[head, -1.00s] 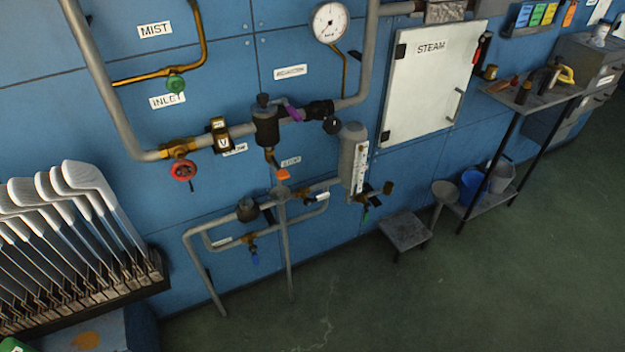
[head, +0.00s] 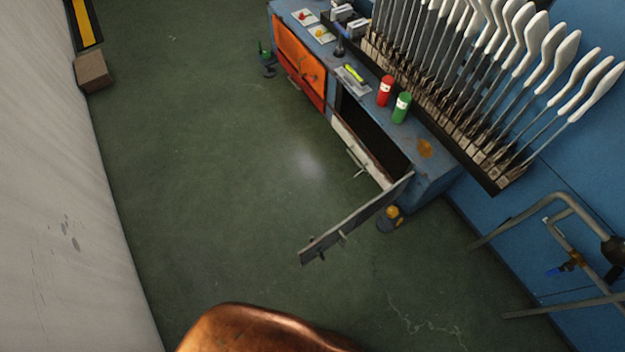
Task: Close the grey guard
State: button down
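The grey guard (head: 352,222) is a thin flat panel at the right end of the low blue cabinet (head: 432,182). It stands swung open, sticking out from the cabinet front over the floor, with small dark fittings on it. The cabinet's dark opening (head: 375,138) is uncovered beside it. An orange guard (head: 300,62) covers the left part of the cabinet front and looks shut. My gripper is not in view.
Red (head: 385,92) and green (head: 403,107) cylinders stand on the cabinet top, before a rack of white sock boards (head: 520,50). Pipes (head: 515,222) stand at the right. A pale wall or curtain (head: 60,200) borders the left. The green floor (head: 210,150) between is open.

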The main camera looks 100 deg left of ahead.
aim_at(349, 224)
jog(key=u, duration=3.05)
jog(key=i, duration=0.5)
jog(key=u, duration=0.5)
jog(key=k, duration=1.15)
jog(key=u, duration=0.6)
jog(key=i, duration=0.85)
jog(key=u, duration=0.45)
